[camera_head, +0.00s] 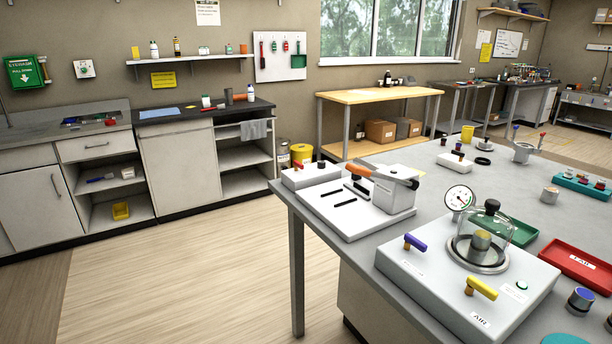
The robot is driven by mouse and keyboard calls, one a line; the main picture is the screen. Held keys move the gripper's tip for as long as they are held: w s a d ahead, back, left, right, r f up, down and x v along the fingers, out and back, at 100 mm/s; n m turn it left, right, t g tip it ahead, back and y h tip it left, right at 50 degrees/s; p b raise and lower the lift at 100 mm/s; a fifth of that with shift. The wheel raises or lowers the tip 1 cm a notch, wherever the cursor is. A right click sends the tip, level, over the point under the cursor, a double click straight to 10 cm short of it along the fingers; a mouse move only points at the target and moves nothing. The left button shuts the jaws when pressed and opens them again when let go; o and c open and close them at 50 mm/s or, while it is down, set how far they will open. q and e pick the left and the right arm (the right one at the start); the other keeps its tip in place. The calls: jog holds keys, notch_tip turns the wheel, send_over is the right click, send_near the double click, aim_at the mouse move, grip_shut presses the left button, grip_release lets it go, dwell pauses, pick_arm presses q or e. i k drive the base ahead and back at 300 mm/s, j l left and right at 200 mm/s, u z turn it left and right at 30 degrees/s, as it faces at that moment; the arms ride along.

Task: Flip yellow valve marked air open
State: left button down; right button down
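The yellow valve (482,288) is a short yellow lever on the front right of a white box (455,270) on the grey table. A label reading AIR (480,320) is on the box's front edge beside it. The yellow lever points toward the upper left and lower right of the picture. A purple valve lever (415,242) sits at the box's left. A glass bell jar (484,235) with a black knob stands on the box, with a round gauge (459,197) behind it. Neither of my grippers is in view.
A white device with an orange handle (370,172) stands at the table's left edge. A red tray labelled FAIL (578,266) and a metal cup with a blue top (581,299) lie right of the box. Open wooden floor (190,265) lies left of the table.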

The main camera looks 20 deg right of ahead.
aim_at(473, 284)
jog(key=z, duration=1.5)
jog(key=i+l+z, duration=0.1)
jog(key=l+z, duration=0.25)
